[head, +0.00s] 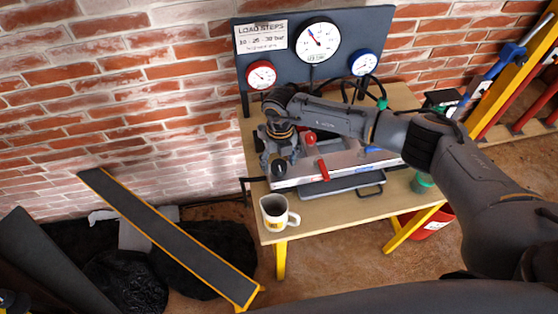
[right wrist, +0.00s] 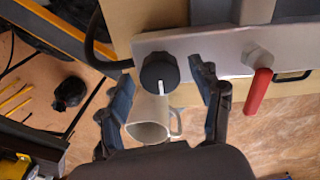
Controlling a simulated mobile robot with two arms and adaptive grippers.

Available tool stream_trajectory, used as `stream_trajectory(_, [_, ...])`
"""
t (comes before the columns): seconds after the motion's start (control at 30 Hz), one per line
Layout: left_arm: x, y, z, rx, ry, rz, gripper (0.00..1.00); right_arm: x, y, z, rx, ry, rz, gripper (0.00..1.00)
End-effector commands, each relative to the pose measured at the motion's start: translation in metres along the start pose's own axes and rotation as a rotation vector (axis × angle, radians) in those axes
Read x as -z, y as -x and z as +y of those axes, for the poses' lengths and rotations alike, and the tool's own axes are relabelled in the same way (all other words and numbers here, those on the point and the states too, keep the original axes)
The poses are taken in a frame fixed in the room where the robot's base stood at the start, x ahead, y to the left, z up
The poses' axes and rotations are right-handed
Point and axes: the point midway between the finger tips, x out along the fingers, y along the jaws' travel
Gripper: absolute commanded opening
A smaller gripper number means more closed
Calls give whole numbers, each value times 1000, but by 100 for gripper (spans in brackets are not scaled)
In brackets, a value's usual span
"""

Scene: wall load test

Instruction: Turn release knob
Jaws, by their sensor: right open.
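The release knob (right wrist: 158,70) is a round black knob with a white pointer mark, on the front of a silver metal panel (right wrist: 215,45). In the head view the dark knob (head: 279,168) shows at the left end of the panel, just below my right gripper (head: 279,156). In the right wrist view my right gripper (right wrist: 160,78) is open, with one finger to each side of the knob. Gaps show between the fingers and the knob, and nothing is held. My left gripper is not in view.
A red lever (right wrist: 259,91) sits on the panel right of the knob. A white mug (head: 275,212) stands on the wooden bench (head: 335,215) near its front left corner. Gauges (head: 318,40) are on a board behind. A dark sloped beam (head: 165,235) lies left of the bench.

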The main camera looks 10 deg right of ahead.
Motion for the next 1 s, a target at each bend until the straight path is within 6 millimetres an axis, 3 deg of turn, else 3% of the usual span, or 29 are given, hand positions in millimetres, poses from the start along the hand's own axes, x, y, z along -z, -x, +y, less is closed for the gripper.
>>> stream_trajectory(0.07, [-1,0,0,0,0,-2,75,0,0,0,0,0,0,61])
stream_trajectory(0.3, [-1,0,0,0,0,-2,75,0,0,0,0,-1,1,12])
stream_trajectory(0.67, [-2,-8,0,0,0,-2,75,0,-2,0,0,42,2,11])
stream_trajectory(1.0, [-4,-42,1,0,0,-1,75,-1,-5,0,0,271,2,11])
